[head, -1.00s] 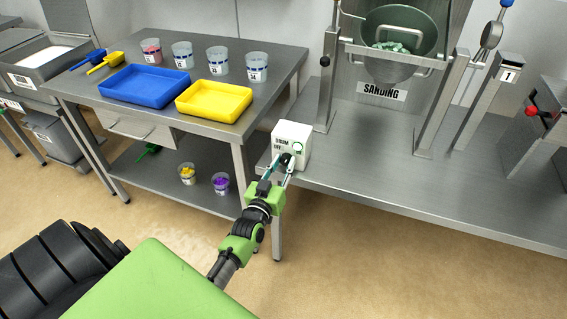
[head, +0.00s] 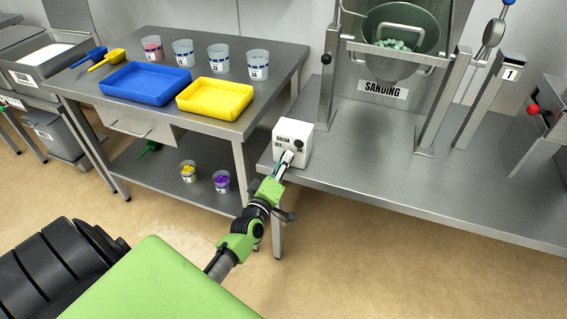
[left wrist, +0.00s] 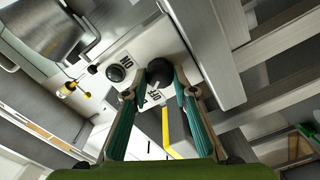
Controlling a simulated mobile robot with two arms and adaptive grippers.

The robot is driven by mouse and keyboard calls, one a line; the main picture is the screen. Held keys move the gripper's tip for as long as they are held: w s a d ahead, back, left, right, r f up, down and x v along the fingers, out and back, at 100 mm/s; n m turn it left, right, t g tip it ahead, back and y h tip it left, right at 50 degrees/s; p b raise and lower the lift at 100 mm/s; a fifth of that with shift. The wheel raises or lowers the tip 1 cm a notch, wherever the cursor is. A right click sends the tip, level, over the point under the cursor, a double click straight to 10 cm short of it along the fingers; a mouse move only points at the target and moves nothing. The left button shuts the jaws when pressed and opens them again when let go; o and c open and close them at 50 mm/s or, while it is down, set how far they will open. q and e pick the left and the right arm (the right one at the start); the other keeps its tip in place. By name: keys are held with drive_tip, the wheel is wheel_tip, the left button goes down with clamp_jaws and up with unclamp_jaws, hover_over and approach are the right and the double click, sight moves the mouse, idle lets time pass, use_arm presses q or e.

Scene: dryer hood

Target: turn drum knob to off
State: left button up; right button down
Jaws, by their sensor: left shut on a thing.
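The white drum control box (head: 283,131) stands at the left end of the steel bench. My left gripper (head: 289,158) is at its front, turned so one finger hides most of the other. In the left wrist view its teal fingers (left wrist: 160,85) are either side of the round black drum knob (left wrist: 160,72) and shut on it. The knob is hidden in the head view. A dark round lamp (left wrist: 116,73) sits beside the knob; it also shows dark in the head view (head: 298,145). My right gripper is out of view.
The steel bench (head: 400,185) carries the sanding drum (head: 385,40) to the right of the box. A steel table (head: 270,62) with a blue tray (head: 145,86), a yellow tray (head: 215,98) and several cups stands to the left. Floor in front is clear.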

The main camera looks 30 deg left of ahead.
use_arm(q)
drive_tip(key=shift+n, duration=1.6)
drive_tip(key=o, duration=1.1)
drive_tip(key=v, duration=1.2)
drive_tip(key=shift+a+f, duration=0.1)
